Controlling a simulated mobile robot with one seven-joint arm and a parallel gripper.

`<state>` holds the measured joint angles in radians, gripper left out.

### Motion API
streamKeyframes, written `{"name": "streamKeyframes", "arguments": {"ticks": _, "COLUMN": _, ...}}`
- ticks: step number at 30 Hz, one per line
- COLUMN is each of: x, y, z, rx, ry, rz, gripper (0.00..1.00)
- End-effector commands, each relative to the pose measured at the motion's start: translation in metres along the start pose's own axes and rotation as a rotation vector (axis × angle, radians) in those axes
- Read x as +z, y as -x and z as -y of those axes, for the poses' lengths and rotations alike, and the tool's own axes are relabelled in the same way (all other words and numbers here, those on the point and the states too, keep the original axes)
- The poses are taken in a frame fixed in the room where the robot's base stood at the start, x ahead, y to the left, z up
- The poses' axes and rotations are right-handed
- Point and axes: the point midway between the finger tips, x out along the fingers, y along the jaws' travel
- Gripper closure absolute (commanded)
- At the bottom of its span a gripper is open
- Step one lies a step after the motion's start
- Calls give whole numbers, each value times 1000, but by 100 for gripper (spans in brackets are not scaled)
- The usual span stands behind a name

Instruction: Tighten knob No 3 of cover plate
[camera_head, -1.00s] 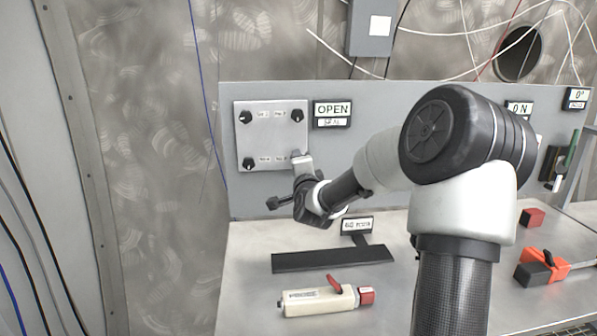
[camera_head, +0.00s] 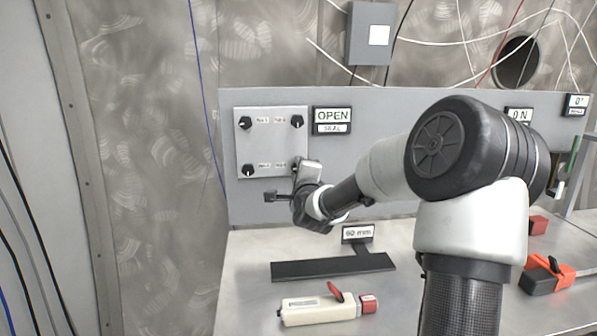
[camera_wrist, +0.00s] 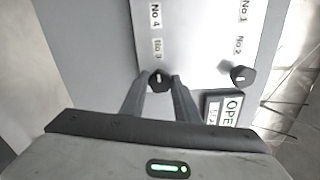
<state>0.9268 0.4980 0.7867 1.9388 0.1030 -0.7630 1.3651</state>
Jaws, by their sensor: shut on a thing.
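The cover plate (camera_head: 272,148) is a light square plate on a grey panel, with dark knobs near its corners. Its upper left knob (camera_head: 245,123), upper right knob (camera_head: 297,121) and lower left knob (camera_head: 248,170) show in the head view. The lower right corner is hidden behind my gripper (camera_head: 299,166). In the wrist view, my gripper (camera_wrist: 159,82) has its two fingers on either side of the black knob No 3 (camera_wrist: 159,77), shut on it. Knob No 2 (camera_wrist: 242,76) is to the right, clear of the fingers.
An OPEN/SEAL sign (camera_head: 332,121) is right of the plate, close to my gripper in the wrist view. On the bench are a black bar (camera_head: 330,267), a cream tool with red parts (camera_head: 320,309) and an orange-black item (camera_head: 548,276).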

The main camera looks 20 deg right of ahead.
Motion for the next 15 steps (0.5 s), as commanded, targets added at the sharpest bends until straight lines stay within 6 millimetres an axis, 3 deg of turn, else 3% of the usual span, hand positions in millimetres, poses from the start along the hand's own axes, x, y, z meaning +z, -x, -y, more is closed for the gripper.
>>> {"name": "streamKeyframes", "arguments": {"ticks": 5, "x": 1, "y": 0, "z": -1, "rx": 3, "ry": 1, "rz": 2, "gripper": 94}}
{"name": "streamKeyframes", "arguments": {"ticks": 6, "x": 1, "y": 0, "z": -1, "rx": 3, "ry": 1, "rz": 2, "gripper": 67}}
{"name": "streamKeyframes", "arguments": {"ticks": 9, "x": 1, "y": 0, "z": -1, "rx": 2, "ry": 1, "rz": 1, "gripper": 53}}
{"name": "streamKeyframes", "arguments": {"ticks": 15, "x": 0, "y": 0, "z": 0, "rx": 1, "ry": 1, "rz": 1, "gripper": 53}}
